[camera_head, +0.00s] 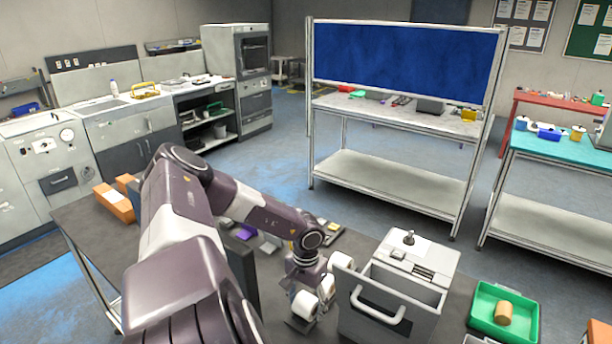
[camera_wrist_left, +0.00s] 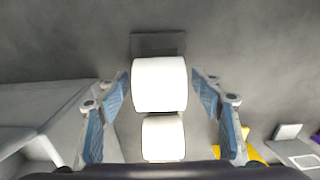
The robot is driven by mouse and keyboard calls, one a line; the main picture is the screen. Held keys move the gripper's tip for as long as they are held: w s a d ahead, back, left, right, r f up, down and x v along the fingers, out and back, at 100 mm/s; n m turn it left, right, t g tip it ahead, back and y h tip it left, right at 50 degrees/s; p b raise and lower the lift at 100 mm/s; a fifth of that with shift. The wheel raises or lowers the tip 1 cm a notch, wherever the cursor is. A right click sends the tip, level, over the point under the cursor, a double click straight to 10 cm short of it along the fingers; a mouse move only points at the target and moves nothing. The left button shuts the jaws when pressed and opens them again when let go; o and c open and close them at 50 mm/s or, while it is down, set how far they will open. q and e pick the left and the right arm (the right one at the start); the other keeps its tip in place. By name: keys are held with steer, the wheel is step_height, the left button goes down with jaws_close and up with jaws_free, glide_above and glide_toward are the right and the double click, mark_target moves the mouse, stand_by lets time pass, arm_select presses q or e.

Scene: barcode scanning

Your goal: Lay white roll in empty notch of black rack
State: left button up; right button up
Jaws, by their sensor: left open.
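My left gripper (camera_head: 314,290) points down over the dark table beside the grey box. In the left wrist view my gripper (camera_wrist_left: 160,88) is open, its blue-padded fingers on either side of a white roll (camera_wrist_left: 159,84) with narrow gaps. A second white roll (camera_wrist_left: 163,138) lies in line with it, lower in the picture. A dark flat end of the black rack (camera_wrist_left: 158,44) shows just beyond the first roll; the rolls hide most of the rack, so I cannot make out an empty notch. In the head view, white rolls (camera_head: 304,305) show around my gripper. My right gripper is out of view.
A grey box with a handle (camera_head: 385,302) stands close right of my gripper. A green tray (camera_head: 483,317) holding a tan cylinder (camera_head: 503,313) lies farther right. Orange boxes (camera_head: 115,202) sit at the table's left. Small yellow and purple items (camera_head: 268,244) lie behind my arm.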

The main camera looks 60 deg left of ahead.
mark_target(306, 299)
arm_select(q)
step_height(306, 299, up, 12)
stand_by(0.5)
stand_by(0.6)
